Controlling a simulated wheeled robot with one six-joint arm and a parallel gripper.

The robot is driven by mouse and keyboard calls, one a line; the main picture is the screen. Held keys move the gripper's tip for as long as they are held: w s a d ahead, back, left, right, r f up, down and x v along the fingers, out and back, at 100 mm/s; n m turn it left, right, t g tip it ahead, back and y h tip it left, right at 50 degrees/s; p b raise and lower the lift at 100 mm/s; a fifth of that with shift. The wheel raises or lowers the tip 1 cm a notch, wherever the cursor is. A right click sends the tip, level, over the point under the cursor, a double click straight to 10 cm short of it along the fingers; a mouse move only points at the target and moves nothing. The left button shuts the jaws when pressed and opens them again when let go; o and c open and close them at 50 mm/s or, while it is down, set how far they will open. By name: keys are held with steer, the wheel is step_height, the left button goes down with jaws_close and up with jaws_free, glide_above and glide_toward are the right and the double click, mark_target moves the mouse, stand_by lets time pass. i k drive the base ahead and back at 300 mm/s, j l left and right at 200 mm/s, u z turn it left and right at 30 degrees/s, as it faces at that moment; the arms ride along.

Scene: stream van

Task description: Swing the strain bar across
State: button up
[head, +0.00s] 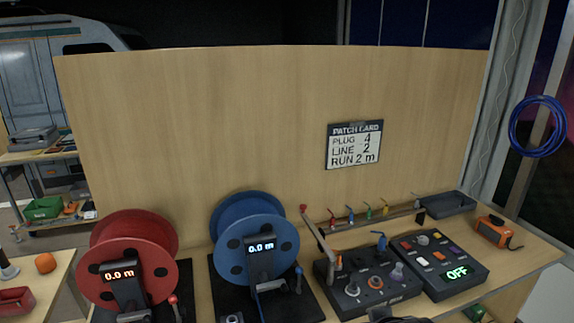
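The strain bar appears to be the slim grey bar with a red knob (316,232) at the left side of the dark socket box (375,284). It stands up at a slant, its knob up and to the left, its lower end at the box. The box top carries an orange ring, a pale knob and a blue-handled part. My gripper's fingers do not show. A small dark shape at the bottom edge may be part of my arm; I cannot tell.
A red reel (128,250) and a blue reel (246,230), both reading 0.0 m, stand left of the box. A button panel (440,262) showing OFF is at the right. Behind are a rail with coloured plugs (370,220), a patch card (354,145) and an orange device (494,232).

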mark_target(303, 207)
steer(key=i+l+u, duration=0.25)
steer(key=i+l, duration=0.15)
steer(key=i+l+u, duration=0.3)
steer(key=i+l, duration=0.05)
steer(key=l, duration=0.1)
